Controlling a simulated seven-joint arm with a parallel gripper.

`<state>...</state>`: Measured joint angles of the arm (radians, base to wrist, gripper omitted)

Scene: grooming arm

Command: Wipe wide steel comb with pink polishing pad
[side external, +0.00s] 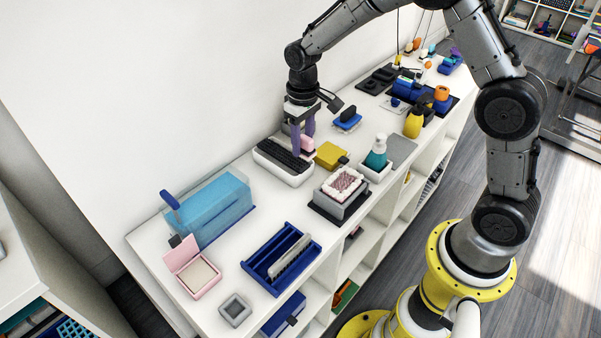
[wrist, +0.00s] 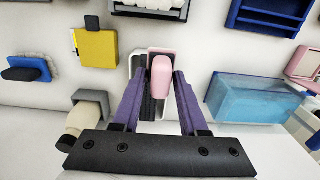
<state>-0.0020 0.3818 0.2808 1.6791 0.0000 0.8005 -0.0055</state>
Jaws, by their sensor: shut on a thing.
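My gripper (side external: 303,143) has purple fingers, shut on the pink polishing pad (side external: 308,143). The pad also shows between the fingertips in the wrist view (wrist: 161,75). Pad and fingertips are over the right end of a white tray (side external: 284,174) holding a dark, ridged, comb-like strip (side external: 281,155). In the wrist view the pad and fingers hide much of the tray. I cannot tell whether the pad touches the strip. A long grey toothed piece (side external: 292,256) lies in a blue tray (side external: 262,262) at the front. I cannot tell which is the wide steel comb.
A yellow pouch (side external: 329,154) and a grey box with a pink-and-white top (side external: 341,189) are close to the right of the white tray. A blue brush (side external: 347,122) stands behind. A clear blue box (side external: 212,207) is to the left. The wall runs close behind.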

